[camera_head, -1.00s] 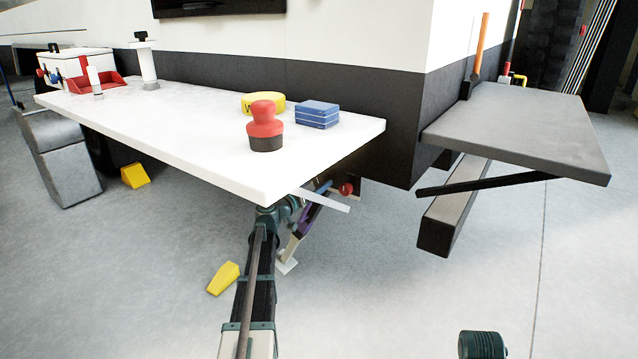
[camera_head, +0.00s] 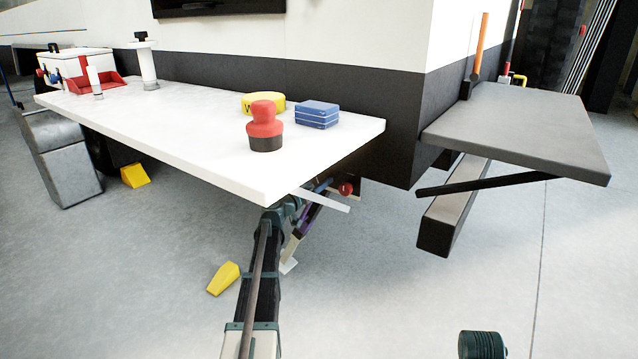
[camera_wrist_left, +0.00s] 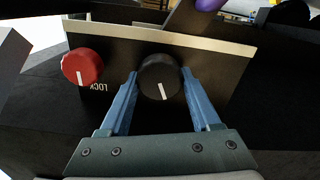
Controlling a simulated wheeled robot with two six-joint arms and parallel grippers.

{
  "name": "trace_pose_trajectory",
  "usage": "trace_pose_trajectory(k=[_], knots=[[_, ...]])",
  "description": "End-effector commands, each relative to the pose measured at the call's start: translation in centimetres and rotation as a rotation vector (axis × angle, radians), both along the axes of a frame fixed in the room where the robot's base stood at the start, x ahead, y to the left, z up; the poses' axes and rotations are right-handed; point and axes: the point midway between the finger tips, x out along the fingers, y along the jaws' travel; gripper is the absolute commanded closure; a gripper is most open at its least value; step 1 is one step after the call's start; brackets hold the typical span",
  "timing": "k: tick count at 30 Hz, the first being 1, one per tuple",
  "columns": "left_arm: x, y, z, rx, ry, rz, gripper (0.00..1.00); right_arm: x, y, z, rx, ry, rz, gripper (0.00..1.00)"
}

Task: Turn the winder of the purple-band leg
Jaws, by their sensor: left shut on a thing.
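In the left wrist view my left gripper (camera_wrist_left: 159,80) has its blue fingers on both sides of a round black knob (camera_wrist_left: 157,70), shut on it. The knob's white mark points down in the picture, tilted slightly right. The knob sits on a dark plate (camera_wrist_left: 220,70) with a pale edge. A red knob (camera_wrist_left: 82,67) with a white mark is at its left, beside upside-down lettering that reads LOCK. A purple band (camera_wrist_left: 210,4) shows at the top edge. In the head view the purple-band leg (camera_head: 308,218) slants down under the white table, and the left gripper's fingertips are hidden there.
The white tabletop (camera_head: 200,120) overhangs my left arm and holds a red-topped stamp-like object (camera_head: 264,125), a yellow roll (camera_head: 250,103) and blue blocks (camera_head: 317,114). A yellow wedge (camera_head: 223,278) lies on the floor. A grey shelf (camera_head: 520,130) is at the right.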

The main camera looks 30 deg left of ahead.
Motion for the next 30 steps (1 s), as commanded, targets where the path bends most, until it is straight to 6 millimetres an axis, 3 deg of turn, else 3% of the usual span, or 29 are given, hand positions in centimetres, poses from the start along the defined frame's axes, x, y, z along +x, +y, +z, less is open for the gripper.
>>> trace_pose_trajectory(k=[14,30], knots=[[-0.01,0.07,-0.03,-0.116,0.009,0.000,0.92,0.00,0.00,-0.03,0.000,0.000,0.000,0.50],[-0.01,0.24,-0.16,-0.608,0.048,0.000,0.92,0.00,0.00,-0.16,0.000,0.000,0.000,0.50]])
